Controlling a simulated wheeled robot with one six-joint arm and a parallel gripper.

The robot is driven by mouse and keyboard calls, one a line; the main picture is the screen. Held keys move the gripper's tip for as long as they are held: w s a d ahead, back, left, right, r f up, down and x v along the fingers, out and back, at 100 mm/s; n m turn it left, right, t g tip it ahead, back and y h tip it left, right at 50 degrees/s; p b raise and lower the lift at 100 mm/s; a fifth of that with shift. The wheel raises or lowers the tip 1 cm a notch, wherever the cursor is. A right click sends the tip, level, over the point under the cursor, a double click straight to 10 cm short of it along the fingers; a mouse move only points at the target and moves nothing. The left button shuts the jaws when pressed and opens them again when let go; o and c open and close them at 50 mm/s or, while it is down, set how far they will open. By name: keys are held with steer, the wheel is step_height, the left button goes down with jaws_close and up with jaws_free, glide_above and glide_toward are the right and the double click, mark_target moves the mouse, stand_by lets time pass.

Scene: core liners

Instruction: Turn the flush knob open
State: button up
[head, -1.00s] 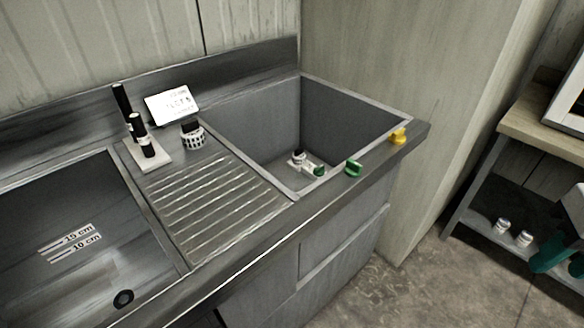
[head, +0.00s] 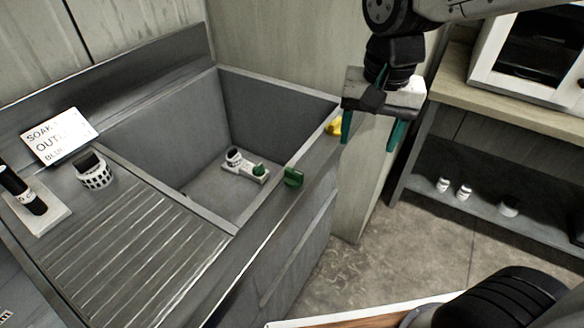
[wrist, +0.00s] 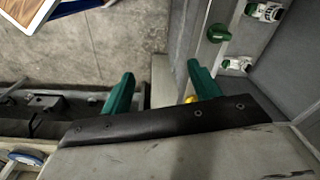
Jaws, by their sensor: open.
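Two knobs sit on the front rim of the deep sink; I cannot tell from a label which is the flush knob. The green knob (head: 293,177) is on the rim's near part, and it also shows in the wrist view (wrist: 218,33). The yellow knob (head: 334,127) is near the rim's right corner, partly behind a finger; a bit of it shows in the wrist view (wrist: 188,99). My gripper (head: 372,130) is open and empty, with green fingers pointing down by the yellow knob. In the wrist view its fingertips (wrist: 161,72) are spread wide.
The deep sink (head: 170,135) holds a white fitting (head: 240,165) with a green part. A sign card (head: 60,137) and a checkered-banded knob (head: 93,170) stand left of it. A shelf unit (head: 500,115) is at the right. Open floor lies in front.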

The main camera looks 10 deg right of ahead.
mark_target(293, 171)
steer(key=w+a+f+m, duration=0.1)
steer(key=w+a+f, duration=0.1)
steer(key=a, duration=0.1)
steer(key=w+a+f+m, duration=0.1)
steer(key=w+a+f, duration=0.1)
steer(key=a, duration=0.2)
steer(key=w+a+f+m, duration=0.1)
steer(key=w+a+f, duration=0.1)
steer(key=w+a, duration=0.1)
steer(key=shift+a+f+g, duration=0.3)
steer(key=shift+a+f, duration=0.1)
steer(key=shift+a, duration=0.25)
steer(key=shift+m, duration=0.3)
steer(key=f, duration=0.8)
steer(key=shift+a, duration=0.25)
steer(key=c, duration=1)
